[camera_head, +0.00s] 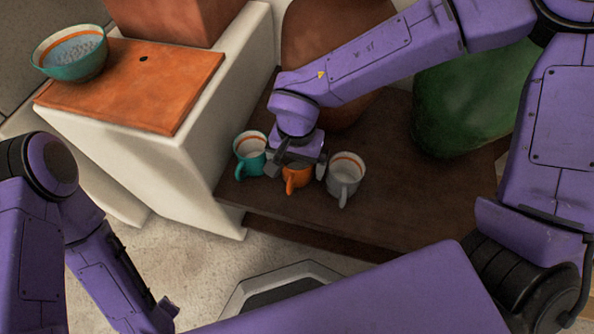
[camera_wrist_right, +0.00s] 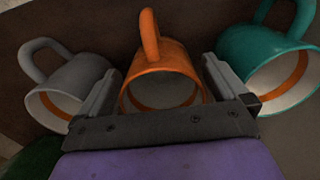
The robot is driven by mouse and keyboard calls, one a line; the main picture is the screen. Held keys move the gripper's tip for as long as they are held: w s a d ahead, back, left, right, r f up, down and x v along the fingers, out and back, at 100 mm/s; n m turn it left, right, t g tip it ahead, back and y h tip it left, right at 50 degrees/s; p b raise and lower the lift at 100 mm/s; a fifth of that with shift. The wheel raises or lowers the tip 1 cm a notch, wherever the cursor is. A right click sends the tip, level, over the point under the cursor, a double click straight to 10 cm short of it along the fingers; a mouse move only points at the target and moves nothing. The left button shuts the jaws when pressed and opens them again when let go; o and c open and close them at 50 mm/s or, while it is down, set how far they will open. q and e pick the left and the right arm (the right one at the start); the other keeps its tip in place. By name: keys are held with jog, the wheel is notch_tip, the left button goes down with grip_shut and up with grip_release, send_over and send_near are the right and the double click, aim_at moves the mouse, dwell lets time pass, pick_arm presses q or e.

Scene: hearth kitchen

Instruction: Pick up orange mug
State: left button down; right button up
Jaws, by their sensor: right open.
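The orange mug (camera_head: 297,177) stands on a dark wooden bench between two other mugs. Its upper part is hidden by my right gripper (camera_head: 297,170) in the head view. In the right wrist view the orange mug (camera_wrist_right: 160,75) lies between the two fingers of my right gripper (camera_wrist_right: 165,90), its handle pointing away from the palm. The fingers are open, one on each side of the mug. I cannot tell whether either finger touches it. My left arm shows at the left of the head view, but its gripper's fingers cannot be made out.
A teal mug (camera_head: 250,160) and a grey mug (camera_head: 343,177) stand close on either side. The bench (camera_head: 400,205) is clear to the right, up to a green jar (camera_head: 470,95). A bowl (camera_head: 70,55) sits on the orange-topped counter (camera_head: 150,90) at left.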

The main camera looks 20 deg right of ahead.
jog(key=c, duration=0.9)
jog(key=shift+r, duration=0.1)
jog(key=shift+c, duration=0.2)
